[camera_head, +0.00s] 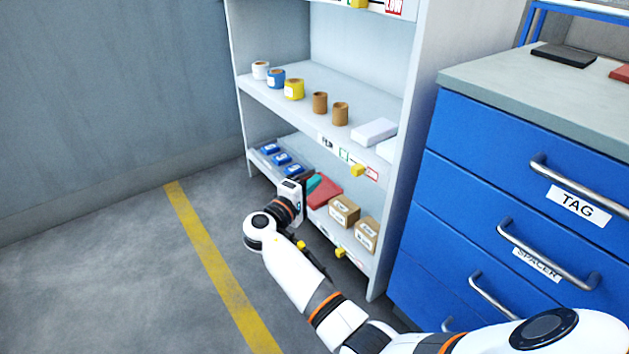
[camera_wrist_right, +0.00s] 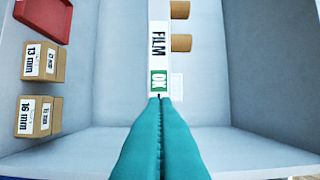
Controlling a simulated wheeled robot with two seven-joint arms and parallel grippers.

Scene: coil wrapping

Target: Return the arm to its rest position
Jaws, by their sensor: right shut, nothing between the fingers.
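My right arm reaches from the lower right to the white shelf unit (camera_head: 421,160) in the head view. My right gripper (camera_head: 314,183) is at the lower shelf, near a red tray (camera_head: 325,191), and I cannot tell if they touch. In the right wrist view its teal fingers (camera_wrist_right: 160,105) are pressed together with nothing between them. Past the fingertips is a shelf edge with a FILM label (camera_wrist_right: 159,46) and a green OK tag (camera_wrist_right: 158,82). My left gripper is not in view.
Small cardboard boxes (camera_head: 343,210) and blue bins (camera_head: 280,159) share the lower shelf. Rolls, among them a yellow one (camera_head: 294,90), stand on the shelf above. A blue drawer cabinet (camera_head: 500,165) stands close on the right. Floor around the yellow line (camera_head: 212,256) is clear.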

